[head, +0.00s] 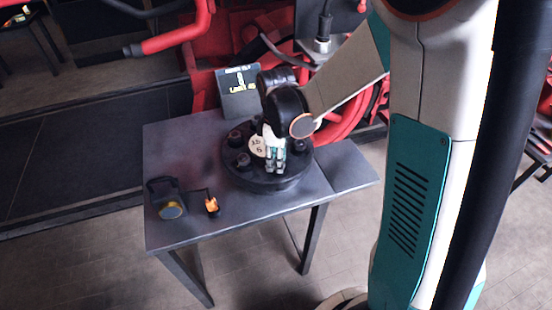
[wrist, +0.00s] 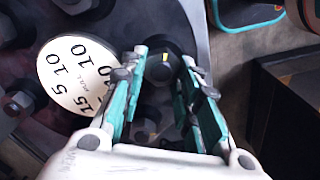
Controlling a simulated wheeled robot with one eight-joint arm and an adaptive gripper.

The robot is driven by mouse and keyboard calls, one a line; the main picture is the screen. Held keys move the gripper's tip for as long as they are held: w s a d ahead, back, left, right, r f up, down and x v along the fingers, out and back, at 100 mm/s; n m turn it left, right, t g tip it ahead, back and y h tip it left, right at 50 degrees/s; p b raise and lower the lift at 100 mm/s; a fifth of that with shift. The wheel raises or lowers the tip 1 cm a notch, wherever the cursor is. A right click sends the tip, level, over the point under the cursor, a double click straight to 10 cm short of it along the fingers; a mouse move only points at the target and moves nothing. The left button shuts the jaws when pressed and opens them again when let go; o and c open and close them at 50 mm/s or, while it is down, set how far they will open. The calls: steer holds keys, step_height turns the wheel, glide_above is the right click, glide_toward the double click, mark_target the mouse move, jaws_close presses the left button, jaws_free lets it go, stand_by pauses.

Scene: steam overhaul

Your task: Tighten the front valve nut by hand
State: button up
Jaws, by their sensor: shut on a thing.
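A round dark valve cover (head: 262,184) lies on the table, with several dark nuts around a pale round dial (head: 257,147). My gripper (head: 275,168) points down over the cover's near side. In the wrist view, my gripper (wrist: 164,60) has its teal fingers on either side of the front valve nut (wrist: 160,71), shut on it. The head view hides this nut behind the fingers. Other nuts stand free at the left, one (head: 243,160) near the front and one (head: 235,138) further back. The dial (wrist: 72,75) lies left of the fingers in the wrist view.
The grey table (head: 190,150) has free room left of the cover. A dark lamp (head: 168,198) and a small orange-lit item (head: 212,204) stand at its front left. A dark panel (head: 240,95) stands behind the cover. Red machinery (head: 175,38) rises behind the table.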

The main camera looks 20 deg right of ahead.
steer(key=m, duration=0.6)
steer(key=shift+w+d, duration=0.15)
steer(key=m+b, duration=0.1)
steer(key=m, duration=0.5)
steer(key=shift+w+d, duration=0.1)
steer(key=shift+d, duration=0.05)
steer(key=shift+m, duration=0.3)
steer(key=o, duration=1.1)
steer(key=shift+c, duration=0.2)
step_height(320, 180, up, 12)
